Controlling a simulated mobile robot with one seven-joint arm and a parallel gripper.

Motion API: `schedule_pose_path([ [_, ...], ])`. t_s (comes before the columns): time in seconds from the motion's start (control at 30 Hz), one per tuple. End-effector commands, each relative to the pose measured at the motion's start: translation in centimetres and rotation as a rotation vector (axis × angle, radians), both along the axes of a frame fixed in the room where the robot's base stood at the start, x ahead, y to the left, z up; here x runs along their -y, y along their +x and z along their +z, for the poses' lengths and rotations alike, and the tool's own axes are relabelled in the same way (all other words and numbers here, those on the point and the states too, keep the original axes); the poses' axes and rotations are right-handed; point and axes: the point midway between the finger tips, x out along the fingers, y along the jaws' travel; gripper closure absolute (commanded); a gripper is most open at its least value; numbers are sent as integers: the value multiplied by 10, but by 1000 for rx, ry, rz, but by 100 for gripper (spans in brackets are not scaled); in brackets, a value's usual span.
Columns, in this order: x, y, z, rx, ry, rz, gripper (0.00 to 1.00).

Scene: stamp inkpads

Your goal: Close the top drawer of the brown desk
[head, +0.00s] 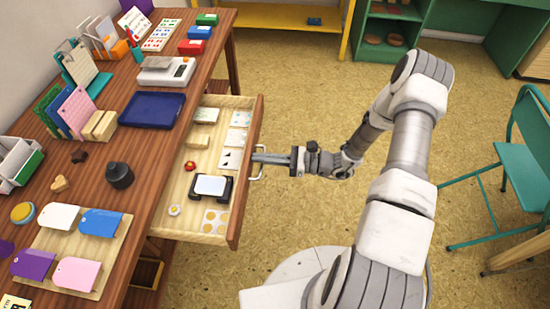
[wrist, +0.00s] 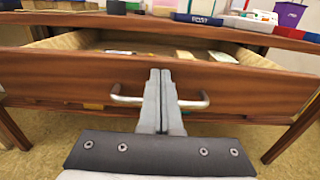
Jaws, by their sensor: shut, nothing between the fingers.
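The brown desk (head: 150,125) stands on the left in the head view. Its top drawer (head: 247,200) is pulled out to the right, and its light wooden inside shows. In the wrist view the drawer front (wrist: 250,85) spans the picture with a metal handle (wrist: 193,104) at its middle. My gripper (head: 257,158) is shut and empty, with its fingertips at the drawer front by the handle. In the wrist view the shut fingers (wrist: 160,78) stand in front of the handle's middle. I cannot tell whether they touch the front.
The drawer holds a dark-framed stamp pad (head: 211,186), cards, a red item and yellow discs. A blue tray (head: 152,110), a scale (head: 166,70) and coloured tags lie on the desktop. A teal chair (head: 525,160) stands at the right.

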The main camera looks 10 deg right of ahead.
Motion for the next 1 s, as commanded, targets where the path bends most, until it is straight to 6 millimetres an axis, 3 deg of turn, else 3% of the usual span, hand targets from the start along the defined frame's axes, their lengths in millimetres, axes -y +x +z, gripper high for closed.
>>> schedule_pose_path([
  [0.6, -161, 51, 0, 1, 2, 4, 100],
  [0.8, -199, 64, 0, 1, 2, 3, 100],
  [1.0, -222, 71, 0, -1, 1, 2, 100],
])
